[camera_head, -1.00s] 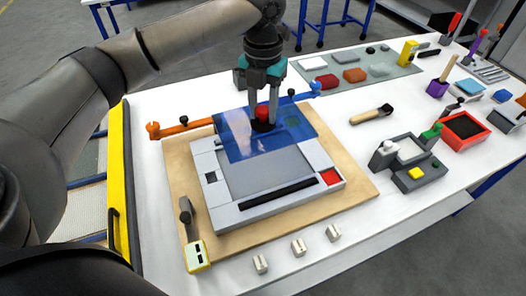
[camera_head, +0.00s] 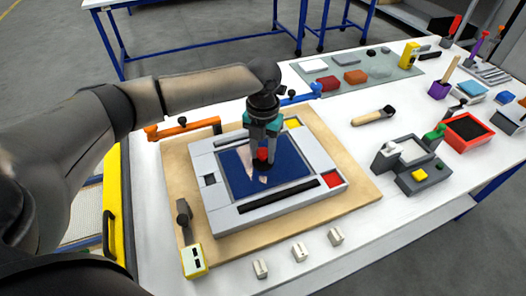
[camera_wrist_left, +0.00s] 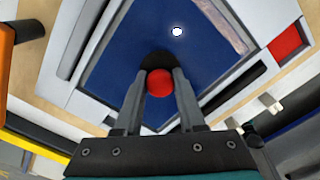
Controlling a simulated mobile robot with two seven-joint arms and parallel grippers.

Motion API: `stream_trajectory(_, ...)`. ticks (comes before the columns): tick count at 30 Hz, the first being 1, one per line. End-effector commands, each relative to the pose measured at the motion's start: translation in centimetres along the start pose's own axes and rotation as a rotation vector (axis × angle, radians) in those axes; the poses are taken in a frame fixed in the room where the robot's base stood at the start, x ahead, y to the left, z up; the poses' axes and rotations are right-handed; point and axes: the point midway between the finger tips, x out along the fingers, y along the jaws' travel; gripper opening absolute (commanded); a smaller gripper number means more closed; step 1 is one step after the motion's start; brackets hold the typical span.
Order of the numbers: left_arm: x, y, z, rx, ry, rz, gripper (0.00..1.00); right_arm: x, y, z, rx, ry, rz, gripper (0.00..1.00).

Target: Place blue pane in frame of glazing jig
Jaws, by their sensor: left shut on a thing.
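The blue pane (camera_head: 288,165) lies within the opening of the glazing jig's light grey frame (camera_head: 222,217) in the head view. The pane also fills much of the left wrist view (camera_wrist_left: 130,55). A handle with a red knob and dark base stands on the pane; the knob (camera_wrist_left: 159,86) is between my left fingers. My left gripper (camera_head: 264,160) is shut on this knob, above the middle of the pane. Whether the pane is fully flush in the frame I cannot tell. My right gripper is not in view.
The frame rests on a wooden board (camera_head: 355,192). An orange clamp (camera_head: 182,128) and a blue clamp (camera_head: 300,95) are at its back edge. A yellow gauge (camera_head: 193,261) is at front left. Small white blocks (camera_head: 299,251) lie in front. A wooden-handled tool (camera_head: 372,116) lies to the right.

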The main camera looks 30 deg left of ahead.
Motion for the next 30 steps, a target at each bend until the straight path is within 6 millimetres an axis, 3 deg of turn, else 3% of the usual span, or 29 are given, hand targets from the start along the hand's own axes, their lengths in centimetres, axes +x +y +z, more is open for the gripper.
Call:
stream_trajectory(8,0.0,-0.1,0.1,0.0,-0.003,-0.002,0.0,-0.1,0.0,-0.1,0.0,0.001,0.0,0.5)
stream_trajectory(9,0.2,0.0,0.0,0.0,0.001,-0.001,0.4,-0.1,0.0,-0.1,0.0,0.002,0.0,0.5)
stream_trajectory(17,0.1,0.0,0.0,0.0,0.0,-0.001,0.69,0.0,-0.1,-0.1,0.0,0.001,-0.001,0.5)
stream_trajectory(26,-0.2,0.0,0.1,0.001,-0.002,-0.001,0.69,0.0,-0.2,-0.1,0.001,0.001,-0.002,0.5)
stream_trajectory(30,-2.0,0.0,0.1,0.002,-0.003,-0.002,0.69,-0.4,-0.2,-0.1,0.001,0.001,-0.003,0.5)
